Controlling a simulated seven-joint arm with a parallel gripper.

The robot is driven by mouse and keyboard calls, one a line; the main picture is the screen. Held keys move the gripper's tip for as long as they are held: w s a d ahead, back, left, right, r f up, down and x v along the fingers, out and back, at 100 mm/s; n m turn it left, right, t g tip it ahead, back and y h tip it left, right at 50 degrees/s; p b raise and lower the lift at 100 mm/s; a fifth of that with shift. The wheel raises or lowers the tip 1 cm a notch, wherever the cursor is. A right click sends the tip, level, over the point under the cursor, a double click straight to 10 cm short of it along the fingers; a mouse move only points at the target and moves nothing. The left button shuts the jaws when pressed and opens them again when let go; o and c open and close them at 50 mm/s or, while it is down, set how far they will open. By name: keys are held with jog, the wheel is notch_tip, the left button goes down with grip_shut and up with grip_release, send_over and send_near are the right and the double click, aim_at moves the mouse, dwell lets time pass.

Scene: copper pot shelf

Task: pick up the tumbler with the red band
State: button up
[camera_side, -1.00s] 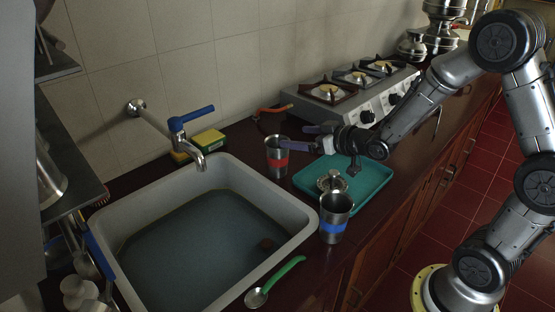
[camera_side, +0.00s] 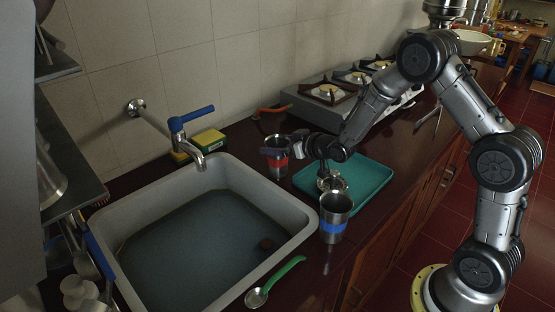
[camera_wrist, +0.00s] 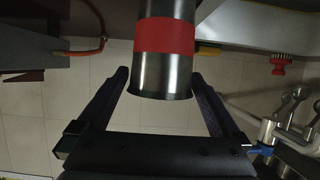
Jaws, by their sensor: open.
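The steel tumbler with the red band (camera_side: 277,168) stands upright on the dark counter, between the sink and the teal tray. My gripper (camera_side: 283,148) is at its upper part, coming from the right, and one finger crosses in front of it near the band. In the wrist view the tumbler (camera_wrist: 163,75) appears upside down, its rim end between the two spread fingers of my gripper (camera_wrist: 160,74). The fingers are open, with a visible gap on each side of the tumbler. A second tumbler with a blue band (camera_side: 334,222) stands nearer the camera.
The teal tray (camera_side: 372,185) holds a small metal object (camera_side: 332,183), close under my wrist. The sink (camera_side: 228,172) with water lies left of the tumbler. A tap (camera_side: 192,125) and sponge (camera_side: 208,141) are behind. A green-handled spoon (camera_side: 272,283) lies in front; the stove (camera_side: 335,105) stands behind right.

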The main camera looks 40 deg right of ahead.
aim_at(269, 144)
jog(key=shift+f+x, duration=0.2)
jog(key=shift+x, duration=1.65)
jog(key=shift+c, duration=0.2)
jog(key=c, duration=1.1)
jog(key=shift+r, duration=0.15)
